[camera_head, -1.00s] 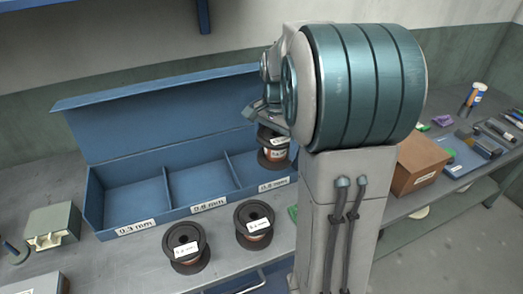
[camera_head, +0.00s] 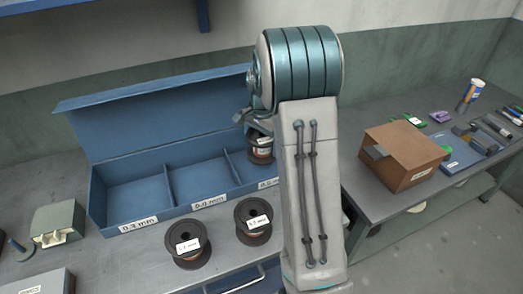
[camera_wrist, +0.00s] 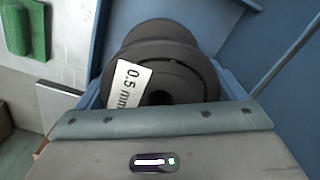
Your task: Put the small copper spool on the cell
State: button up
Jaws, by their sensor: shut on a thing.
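My gripper (camera_head: 257,131) is shut on a copper spool (camera_head: 261,151) with black flanges, at the right cell of the open blue box (camera_head: 150,216). In the wrist view the spool (camera_wrist: 158,80) carries a 0.5 mm label, and blue walls lie on both sides of it. I cannot tell whether it touches the cell floor. The right cell's label (camera_head: 268,183) is partly hidden by my arm. The left cell (camera_head: 133,197) and middle cell (camera_head: 197,180) are empty. Two more labelled spools stand on the bench, one at left (camera_head: 187,244) and one at right (camera_head: 253,221).
The raised blue lid (camera_head: 160,118) stands behind the cells. A grey-green block (camera_head: 58,222) is at the left. The green pieces (camera_wrist: 25,28) show in the wrist view.

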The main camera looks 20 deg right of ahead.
aim_at(261, 152)
notch_tip(261, 152, down, 4)
jog(key=shift+w+f+p, duration=0.1)
jog(key=shift+w+p, duration=0.1)
jog(key=shift+p, duration=0.2)
jog(key=shift+f, duration=0.15)
jog(key=shift+f, duration=0.15)
jog(key=o, duration=1.2)
jog(key=shift+o, duration=0.2)
